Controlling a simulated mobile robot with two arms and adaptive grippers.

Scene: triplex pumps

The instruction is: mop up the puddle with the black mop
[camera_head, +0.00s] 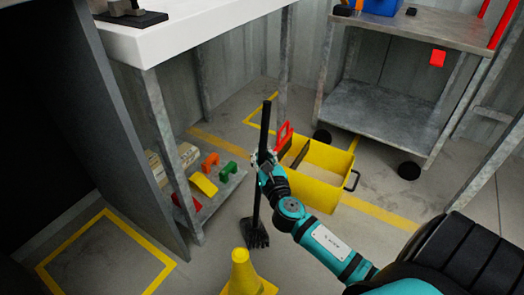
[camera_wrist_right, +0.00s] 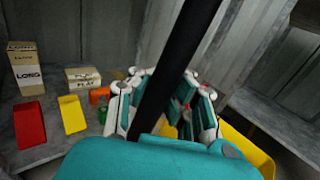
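The black mop (camera_head: 256,205) is upright with a slight tilt in the head view. Its dark mop head (camera_head: 254,235) is at or just above the grey floor, behind the yellow cone; I cannot tell whether it touches. My right gripper (camera_head: 265,162) is around the upper part of the handle, with its fingers on both sides. In the right wrist view, the black handle (camera_wrist_right: 175,70) passes between the fingers of the right gripper (camera_wrist_right: 168,95), which looks shut on it. My left gripper is not in view. I cannot make out a puddle on the floor.
A yellow bucket (camera_head: 322,192) with a red part stands right of the mop. A yellow cone (camera_head: 240,272) is in front. A low shelf (camera_head: 218,195) with coloured bins is left, under a white table (camera_head: 185,35). A metal cart (camera_head: 375,115) stands back right.

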